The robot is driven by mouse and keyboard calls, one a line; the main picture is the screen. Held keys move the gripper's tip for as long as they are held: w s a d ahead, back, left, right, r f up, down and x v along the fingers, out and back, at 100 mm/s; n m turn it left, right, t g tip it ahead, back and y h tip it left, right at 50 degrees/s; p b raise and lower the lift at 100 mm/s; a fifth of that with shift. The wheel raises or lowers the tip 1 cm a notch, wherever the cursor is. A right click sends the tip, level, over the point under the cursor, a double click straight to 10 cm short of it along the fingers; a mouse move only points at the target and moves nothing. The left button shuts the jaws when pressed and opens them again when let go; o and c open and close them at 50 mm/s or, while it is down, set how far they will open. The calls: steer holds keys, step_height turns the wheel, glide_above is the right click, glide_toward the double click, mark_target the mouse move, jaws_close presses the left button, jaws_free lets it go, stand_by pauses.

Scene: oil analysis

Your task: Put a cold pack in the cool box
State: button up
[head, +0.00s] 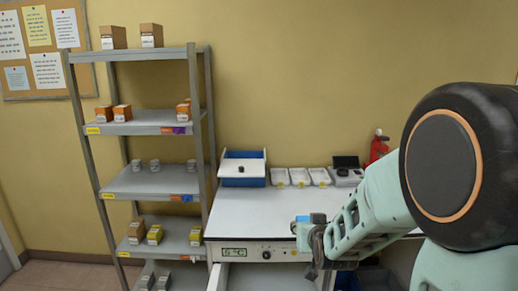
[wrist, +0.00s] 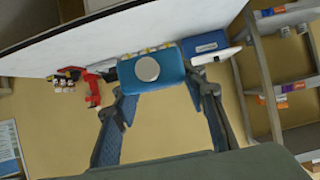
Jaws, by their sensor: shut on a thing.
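My gripper (head: 316,240) is shut on a blue cold pack (head: 303,224), held near the front right of the white counter in the head view. In the wrist view the cold pack (wrist: 172,66), blue with a pale round patch, sits between the two fingers of my gripper (wrist: 160,90). The cool box (head: 242,179) is blue with white upper parts and stands at the back left of the counter, apart from my gripper. It also shows in the wrist view (wrist: 205,46), beyond the pack. Its inside is hard to make out.
White trays (head: 300,177) and a dark-topped device (head: 346,174) line the counter's back. A red object (head: 378,146) stands behind my arm. An open drawer (head: 268,278) juts out below the counter (head: 265,212). A grey shelf rack (head: 150,183) stands left. The counter's middle is clear.

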steer(key=s+f, duration=0.5)
steer(key=f, duration=0.5)
steer(key=shift+s+f, duration=0.15)
steer(key=shift+s, duration=0.25)
